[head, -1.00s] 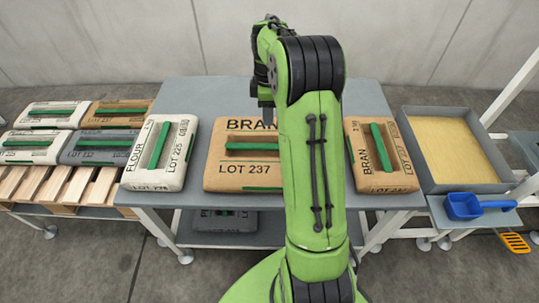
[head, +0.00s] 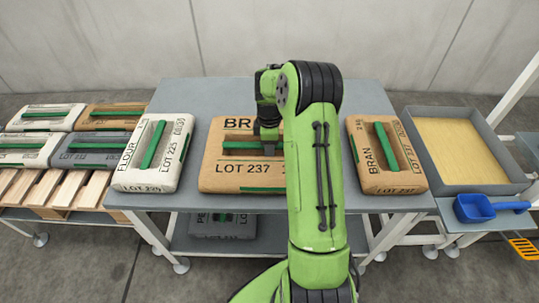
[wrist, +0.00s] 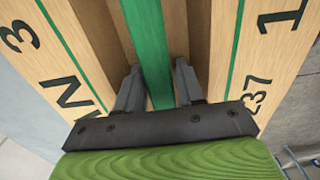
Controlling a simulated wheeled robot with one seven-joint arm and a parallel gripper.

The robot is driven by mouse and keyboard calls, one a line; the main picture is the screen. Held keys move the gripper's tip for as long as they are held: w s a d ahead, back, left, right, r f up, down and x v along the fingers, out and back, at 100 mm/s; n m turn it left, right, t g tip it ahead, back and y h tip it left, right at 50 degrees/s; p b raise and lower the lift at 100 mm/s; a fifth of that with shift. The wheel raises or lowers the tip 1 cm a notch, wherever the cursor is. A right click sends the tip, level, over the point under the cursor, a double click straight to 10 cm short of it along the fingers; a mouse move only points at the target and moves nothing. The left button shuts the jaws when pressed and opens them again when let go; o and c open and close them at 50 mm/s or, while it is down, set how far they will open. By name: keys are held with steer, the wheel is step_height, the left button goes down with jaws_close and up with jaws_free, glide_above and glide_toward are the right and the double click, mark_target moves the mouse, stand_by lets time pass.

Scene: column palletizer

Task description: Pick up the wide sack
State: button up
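The wide sack (head: 215,165) is brown, marked BRAN and LOT 237, and lies flat in the middle of the grey table. A green handle strip runs across a recess in its top. My gripper is at this sack; my arm hides the sack's right part in the head view. In the wrist view my gripper (wrist: 158,88) is open, with one finger on each side of the green handle (wrist: 148,45). The fingers reach into the recess, with gaps between them and the handle.
A white flour sack (head: 152,155) lies left of it, and a narrower bran sack (head: 385,165) lies right. A tray of yellow grain (head: 455,150) and a blue scoop (head: 474,207) are at the right. Several sacks lie on a pallet (head: 65,188) at the left. A dark sack (head: 222,223) is below the table.

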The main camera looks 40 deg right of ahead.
steer(key=shift+r, duration=0.1)
jaws_close()
steer(key=shift+w, duration=0.1)
stand_by(1.1)
steer(key=shift+w+d+r, duration=0.1)
steer(key=shift+w+r, duration=0.05)
steer(key=shift+r, duration=0.05)
